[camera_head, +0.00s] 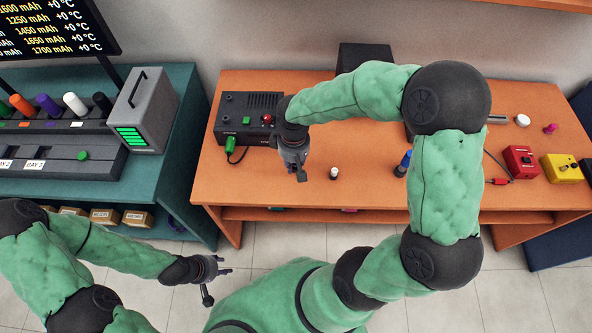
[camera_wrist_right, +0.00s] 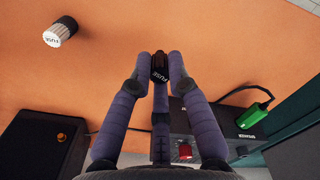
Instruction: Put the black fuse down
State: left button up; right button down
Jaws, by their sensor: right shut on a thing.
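The black fuse (camera_wrist_right: 159,68), with a label reading FUSE, sits between the fingertips of my right gripper (camera_wrist_right: 158,80) in the right wrist view. My right gripper (camera_head: 300,172) is shut on it over the front left part of the orange table (camera_head: 370,189). In the head view the held fuse is mostly hidden by the fingers. I cannot tell whether it touches the table. My left gripper (camera_head: 214,281) is open and empty, low in front of the teal bench.
A second, white fuse (camera_head: 334,173) with a dark end stands close right of my right gripper; it also shows in the wrist view (camera_wrist_right: 58,34). A black device (camera_head: 238,106) with a green plug (camera_head: 231,144) lies behind. A blue-topped item (camera_head: 403,164) stands further right.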

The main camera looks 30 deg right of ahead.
aim_at(296, 169)
jog(key=shift+w+d+f, duration=0.4)
jog(key=shift+d+f, duration=0.05)
jog(key=shift+f, duration=0.3)
jog(key=shift+w+d+f+b, duration=0.1)
jog(key=shift+f+b, duration=0.35)
jog(key=shift+f, duration=0.45)
jog(key=shift+w+d+f+b, duration=0.1)
jog(key=shift+f+b, duration=0.35)
jog(key=shift+f, duration=0.45)
jog(key=shift+f, duration=0.15)
jog(key=c, duration=1.2)
grip_release()
jog(key=shift+r+p, duration=2.2)
jog(key=shift+r, duration=4)
